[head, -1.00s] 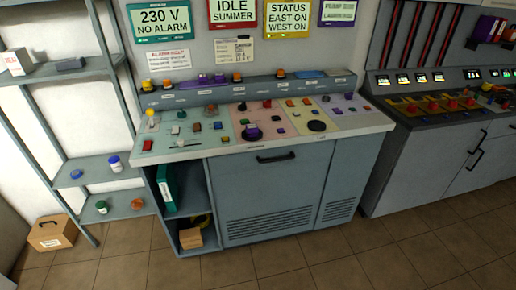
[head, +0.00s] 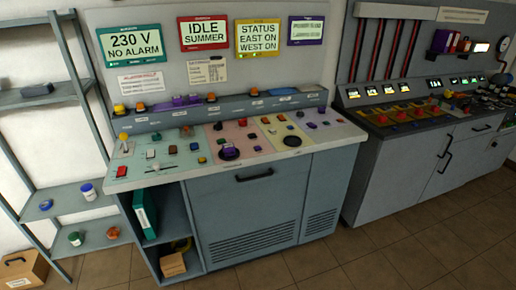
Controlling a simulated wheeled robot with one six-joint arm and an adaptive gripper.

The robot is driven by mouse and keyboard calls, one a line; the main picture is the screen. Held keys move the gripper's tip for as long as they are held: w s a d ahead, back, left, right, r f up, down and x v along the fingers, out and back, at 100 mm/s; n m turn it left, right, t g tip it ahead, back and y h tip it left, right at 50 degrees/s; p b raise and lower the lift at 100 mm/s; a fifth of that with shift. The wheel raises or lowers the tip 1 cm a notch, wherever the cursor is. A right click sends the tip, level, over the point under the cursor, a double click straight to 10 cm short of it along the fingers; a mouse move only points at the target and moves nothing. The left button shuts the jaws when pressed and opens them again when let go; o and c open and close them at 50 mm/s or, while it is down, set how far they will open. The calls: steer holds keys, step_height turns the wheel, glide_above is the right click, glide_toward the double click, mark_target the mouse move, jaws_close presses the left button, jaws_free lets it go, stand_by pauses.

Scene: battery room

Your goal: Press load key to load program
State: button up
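A control console (head: 246,205) stands in the middle of the head view. Its sloped top carries coloured panels: green (head: 133,170), pink (head: 243,134), yellow (head: 279,127) and lilac. Several small keys, switches and round knobs sit on them. The key labels are too small to read, so I cannot tell which is the load key. Above it hang a green display (head: 136,45) reading "230 V NO ALARM", a red display (head: 204,33) reading "IDLE SUMMER", a yellow display (head: 258,37) reading "STATUS EAST ON WEST ON", and a purple display (head: 306,30), unreadable. My gripper is not in view.
A second console (head: 400,181) with lit meters and red knobs stands to the right. A grey shelf (head: 78,200) with small jars is at left, with a cardboard box (head: 24,270) on the floor below. The tiled floor (head: 400,245) in front is clear.

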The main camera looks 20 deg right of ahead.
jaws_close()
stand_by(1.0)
